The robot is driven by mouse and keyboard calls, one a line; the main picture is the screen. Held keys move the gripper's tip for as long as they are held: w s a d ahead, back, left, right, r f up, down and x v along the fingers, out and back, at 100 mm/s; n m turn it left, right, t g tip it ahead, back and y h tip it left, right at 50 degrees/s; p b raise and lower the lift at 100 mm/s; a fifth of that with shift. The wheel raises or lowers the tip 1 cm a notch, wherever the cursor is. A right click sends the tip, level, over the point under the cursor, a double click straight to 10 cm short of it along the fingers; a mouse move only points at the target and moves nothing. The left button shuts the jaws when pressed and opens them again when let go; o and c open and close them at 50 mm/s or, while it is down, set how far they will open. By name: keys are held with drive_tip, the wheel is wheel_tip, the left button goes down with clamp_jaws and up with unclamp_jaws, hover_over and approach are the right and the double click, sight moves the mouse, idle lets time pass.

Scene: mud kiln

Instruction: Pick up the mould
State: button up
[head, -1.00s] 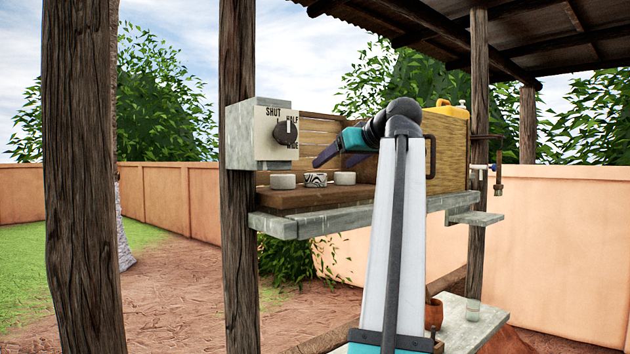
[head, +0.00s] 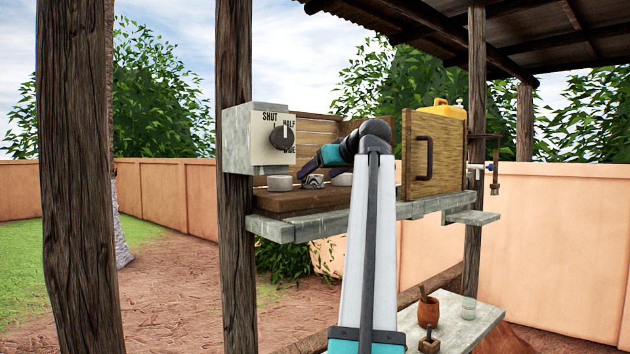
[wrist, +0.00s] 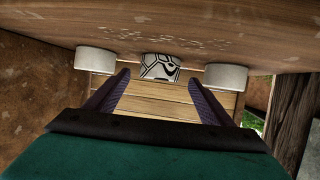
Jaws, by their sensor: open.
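Three small round pieces stand in a row on a brown wooden board (head: 290,201). The middle one, with a black and white pattern, looks like the mould (head: 313,183); in the wrist view the mould (wrist: 160,67) shows upside down, between and just beyond my fingertips. My gripper (head: 312,168) is open and empty, its fingers pointing down and left at the mould in the head view. The gripper (wrist: 160,80) has a finger to each side in the wrist view. I cannot tell whether they touch the mould, which is partly covered in the head view.
Plain pale pieces stand close on both sides, left (head: 280,183) and right (head: 341,180). A grey box with a dial (head: 258,137) is at the left, an open wooden door (head: 434,160) at the right. Wooden slats (head: 309,127) close the back.

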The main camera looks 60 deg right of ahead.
sight(312, 178)
drive_tip(key=shift+w, duration=0.1)
idle(0.3)
drive_tip(key=shift+p+x, duration=0.65)
drive_tip(key=shift+x, duration=0.15)
drive_tip(key=shift+p+x, duration=0.7)
drive_tip(key=shift+x, duration=1.05)
drive_tip(key=shift+d, duration=0.15)
drive_tip(key=c, duration=1.3)
